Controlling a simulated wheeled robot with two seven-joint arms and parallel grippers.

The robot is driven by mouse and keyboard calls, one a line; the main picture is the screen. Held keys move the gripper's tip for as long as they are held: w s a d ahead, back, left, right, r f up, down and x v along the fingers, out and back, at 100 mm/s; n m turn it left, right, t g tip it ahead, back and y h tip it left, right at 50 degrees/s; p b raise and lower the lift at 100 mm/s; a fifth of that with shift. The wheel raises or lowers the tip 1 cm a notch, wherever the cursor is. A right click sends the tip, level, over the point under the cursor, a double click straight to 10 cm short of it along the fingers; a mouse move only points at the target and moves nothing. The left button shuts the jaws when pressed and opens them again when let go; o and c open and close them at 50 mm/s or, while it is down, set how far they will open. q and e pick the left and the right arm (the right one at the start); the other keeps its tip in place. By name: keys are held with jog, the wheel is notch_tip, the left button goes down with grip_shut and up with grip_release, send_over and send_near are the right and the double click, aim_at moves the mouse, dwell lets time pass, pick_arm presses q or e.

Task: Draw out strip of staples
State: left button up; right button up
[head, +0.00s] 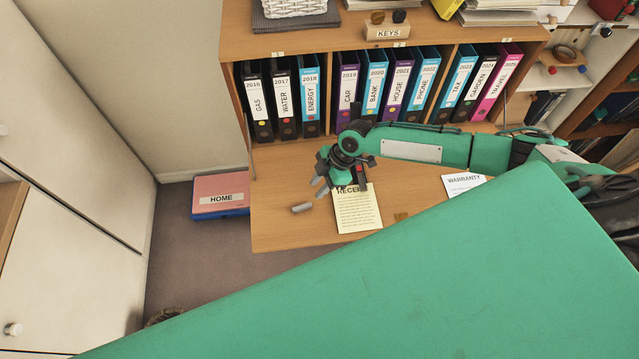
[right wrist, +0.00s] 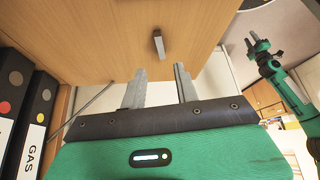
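The strip of staples (head: 302,208) is a small grey bar lying on the wooden desk flap near its left end. It also shows in the right wrist view (right wrist: 158,43), ahead of the fingertips and apart from them. My right gripper (head: 319,187) is just above and to the right of the strip in the head view. In the right wrist view its two grey fingers (right wrist: 160,85) stand apart with nothing between them. My left gripper (right wrist: 254,43) shows small at the upper right of the right wrist view; its finger opening is unclear.
Behind my right arm stands a row of labelled binders (head: 375,90). A receipt (head: 358,211) and a warranty sheet (head: 462,184) lie on the flap (head: 280,232). A red and blue HOME binder (head: 221,194) is left of the flap, lower down. My green body part covers the lower right.

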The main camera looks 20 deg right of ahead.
aim_at(302, 206)
jog(key=shift+b+x, duration=2.65)
jog(key=shift+x, duration=1.8)
grip_shut()
jog(key=shift+r, duration=0.15)
jog(key=shift+r+p, duration=2.15)
jog(key=shift+r, duration=0.75)
